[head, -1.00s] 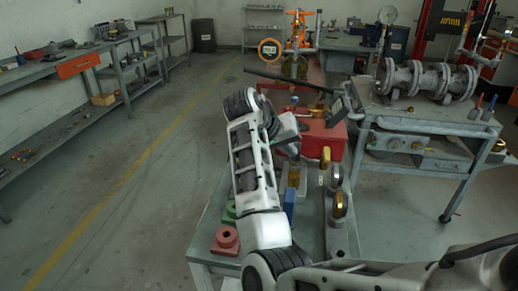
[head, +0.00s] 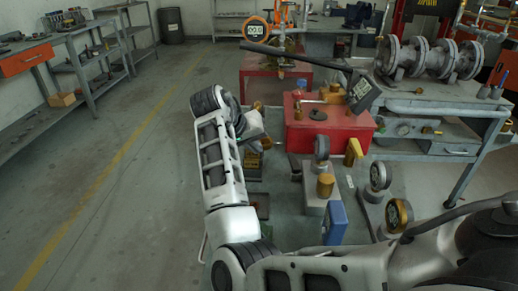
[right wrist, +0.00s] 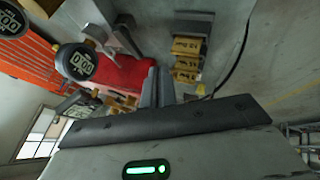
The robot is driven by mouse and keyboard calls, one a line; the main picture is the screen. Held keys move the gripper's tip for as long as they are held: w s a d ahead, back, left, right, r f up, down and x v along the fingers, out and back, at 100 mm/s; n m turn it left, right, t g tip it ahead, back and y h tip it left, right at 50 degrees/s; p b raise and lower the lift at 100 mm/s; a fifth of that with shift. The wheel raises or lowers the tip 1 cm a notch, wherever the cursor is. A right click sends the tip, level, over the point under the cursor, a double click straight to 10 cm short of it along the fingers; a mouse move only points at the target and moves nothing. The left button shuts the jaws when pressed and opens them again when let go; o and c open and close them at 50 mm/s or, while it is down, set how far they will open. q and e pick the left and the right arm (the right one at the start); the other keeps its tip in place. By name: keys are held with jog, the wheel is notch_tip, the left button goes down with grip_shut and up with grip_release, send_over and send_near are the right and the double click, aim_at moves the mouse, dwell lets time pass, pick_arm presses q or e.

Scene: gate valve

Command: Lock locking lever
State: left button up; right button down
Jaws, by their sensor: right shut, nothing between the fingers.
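A long dark lever bar (head: 295,57) slants above the red box (head: 335,128) in the head view, with a dark grey block (head: 364,92) near its right end. I cannot tell for sure that this is the locking lever. My right arm reaches in from the lower right and bends upward at the left of the bench. My right gripper (head: 258,138) is left of the red box and partly hidden by its wrist. In the right wrist view its fingers (right wrist: 157,72) are together and empty, and the red box (right wrist: 118,74) lies beyond them. My left gripper is out of view.
Several round gauges (head: 380,176) and a blue block (head: 335,223) stand on the bench right of my forearm. Gold blocks (right wrist: 187,58) show in the right wrist view. A flanged pipe valve (head: 428,60) sits on the bench at right. The floor at left is clear.

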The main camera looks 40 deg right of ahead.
aim_at(294, 163)
jog(key=x, duration=0.7)
jog(key=shift+d+f, duration=0.2)
jog(key=shift+f, duration=0.05)
jog(key=d, duration=0.1)
jog(key=s+d, duration=0.1)
jog(key=d, duration=0.1)
jog(key=shift+s+f, duration=0.15)
jog(key=shift+s, duration=0.05)
jog(key=shift+s+d, duration=0.2)
jog(key=shift+d, duration=0.2)
